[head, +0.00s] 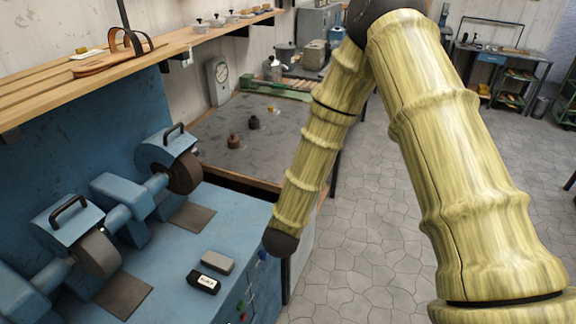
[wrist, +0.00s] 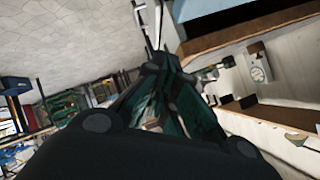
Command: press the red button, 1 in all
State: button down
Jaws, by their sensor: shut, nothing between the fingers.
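Small coloured controls, red and green among them, sit on the front side of the blue grinding machine (head: 165,285) in the head view, low near the picture's bottom. They are too small for me to tell the red button's exact shape. My gripper (wrist: 155,65) shows in the wrist view, dark with greenish fingers, shut and empty. In the head view my arm bends down toward the machine's right front corner and ends in a dark joint; the gripper itself is not clearly seen there. The wrist view does not show the red button clearly.
Two grinding wheels (head: 98,254) (head: 185,172) stand on the machine. A grey block (head: 217,262) and a black box (head: 204,282) lie near its front edge. Grey stone floor (head: 345,270) is open to the right.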

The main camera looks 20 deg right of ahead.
jog(key=s+f+n+g+y, duration=0.2)
jog(key=s+f+n, duration=0.2)
jog(key=s+f, duration=0.6)
jog(key=s+d+f+n+g+y, duration=0.1)
jog(key=s+f+n+g, duration=0.2)
jog(key=s, duration=0.7)
jog(key=s+d+f+n+g+y+b, duration=0.1)
jog(key=s+f+n+g, duration=0.1)
jog(key=s+f, duration=0.5)
jog(key=s+d+f+n+g+y, duration=0.1)
jog(key=s+f+n+g, duration=0.2)
jog(key=s, duration=1)
notch_tip(320, 180, down, 2)
jog(key=shift+n+g, duration=0.3)
jog(key=shift+g, duration=0.1)
jog(key=shift+d, duration=0.1)
